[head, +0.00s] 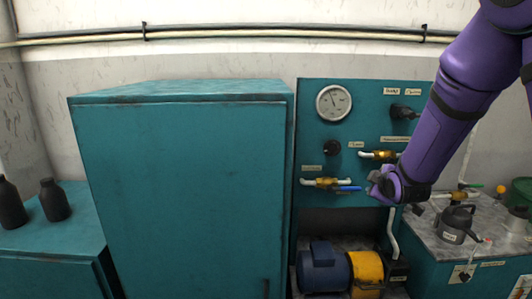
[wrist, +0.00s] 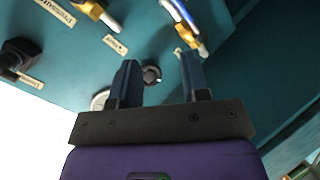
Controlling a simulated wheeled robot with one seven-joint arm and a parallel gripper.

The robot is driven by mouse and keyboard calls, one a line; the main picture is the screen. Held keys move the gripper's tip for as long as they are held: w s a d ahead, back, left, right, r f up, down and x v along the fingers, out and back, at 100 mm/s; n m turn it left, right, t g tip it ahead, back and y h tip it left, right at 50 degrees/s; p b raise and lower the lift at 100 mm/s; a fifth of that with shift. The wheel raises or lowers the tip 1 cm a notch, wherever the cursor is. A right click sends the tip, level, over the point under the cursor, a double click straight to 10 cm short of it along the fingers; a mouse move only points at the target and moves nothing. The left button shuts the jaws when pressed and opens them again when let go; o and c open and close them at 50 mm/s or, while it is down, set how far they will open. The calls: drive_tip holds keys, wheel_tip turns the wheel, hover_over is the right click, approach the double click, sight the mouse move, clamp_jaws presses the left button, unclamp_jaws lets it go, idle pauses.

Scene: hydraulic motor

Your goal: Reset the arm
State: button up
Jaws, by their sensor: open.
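My purple arm comes in from the upper right in the head view, and my gripper (head: 375,187) is in front of the teal panel (head: 312,110). In the wrist view my gripper (wrist: 160,75) has its two dark fingers apart, with nothing between them. A brass valve with a blue handle (head: 348,188) is just left of the gripper in the head view. It also shows past the right finger in the wrist view (wrist: 182,14). Whether the gripper touches the handle cannot be told.
The panel carries a round gauge (head: 334,103), a black knob (head: 332,147) and a second brass valve (head: 385,155). A blue and yellow motor (head: 325,270) sits below. A teal cabinet (head: 185,190) stands left. A grey can (head: 456,224) stands on the right bench.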

drive_tip(key=s+r+m+g, duration=0.2)
drive_tip(key=s+r, duration=0.3)
drive_tip(key=s, duration=0.7)
drive_tip(key=s+a+r+m+g, duration=0.1)
drive_tip(key=s+r+m+g, duration=0.2)
drive_tip(key=s, duration=0.9)
drive_tip(key=s+r+m+g+y, duration=0.1)
drive_tip(key=s+r+m, duration=0.5)
drive_tip(key=s, duration=0.7)
drive_tip(key=shift+a+r+g, duration=0.4)
drive_tip(key=shift+r+g, duration=0.15)
drive_tip(key=shift+g, duration=0.15)
